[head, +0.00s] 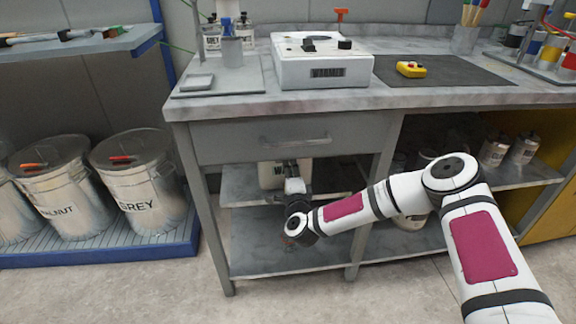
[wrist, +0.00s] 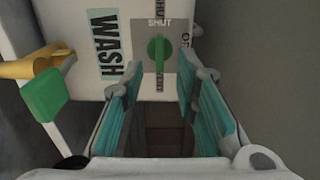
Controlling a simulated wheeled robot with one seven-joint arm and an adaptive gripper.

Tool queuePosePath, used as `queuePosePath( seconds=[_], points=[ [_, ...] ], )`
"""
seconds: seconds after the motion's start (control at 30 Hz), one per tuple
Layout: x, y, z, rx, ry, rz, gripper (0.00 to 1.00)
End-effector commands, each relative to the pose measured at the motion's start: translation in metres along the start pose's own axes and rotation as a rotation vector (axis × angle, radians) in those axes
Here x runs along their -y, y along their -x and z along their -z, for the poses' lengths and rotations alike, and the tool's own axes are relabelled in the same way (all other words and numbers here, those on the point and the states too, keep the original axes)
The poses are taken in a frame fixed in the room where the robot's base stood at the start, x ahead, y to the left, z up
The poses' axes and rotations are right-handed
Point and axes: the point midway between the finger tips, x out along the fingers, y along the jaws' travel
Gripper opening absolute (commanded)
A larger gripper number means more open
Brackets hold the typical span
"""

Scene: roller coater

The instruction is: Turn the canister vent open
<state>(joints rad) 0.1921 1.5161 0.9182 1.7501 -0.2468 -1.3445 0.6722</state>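The canister is a white container marked WASH (wrist: 125,15), close ahead in the wrist view. In the head view the canister (head: 268,176) stands on the shelf under the drawer, partly hidden by my arm. Its vent is a green knob (wrist: 158,47) on a grey plate. The knob's grip stands upright in the picture, in line with the word SHUT above it. Lettering at the plate's right, partly cut off, starts with O. My gripper (wrist: 159,84) is open and empty. Its teal fingers lie left and right, just below the knob in the picture, apart from it.
A yellow tap with a green handle (wrist: 45,95) juts out at the left of the canister. The drawer (head: 290,138) hangs above my gripper. A bench leg (head: 370,210) stands right of the bay. The lower shelf (head: 280,262) has free room.

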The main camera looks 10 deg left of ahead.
Motion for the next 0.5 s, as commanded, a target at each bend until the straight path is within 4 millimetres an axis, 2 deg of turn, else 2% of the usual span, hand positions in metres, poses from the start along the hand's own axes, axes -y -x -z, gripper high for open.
queuePosePath(
  seconds=[0.03, 0.2, 0.5],
  points=[
    [-0.002, -0.01, 0.0, -0.002, 0.0, 0.002, 0.28],
    [-0.001, -0.033, -0.001, 0.0, 0.0, 0.0, 0.28],
    [0.0, -0.046, 0.0, 0.001, 0.0, -0.001, 0.28]
  ],
)
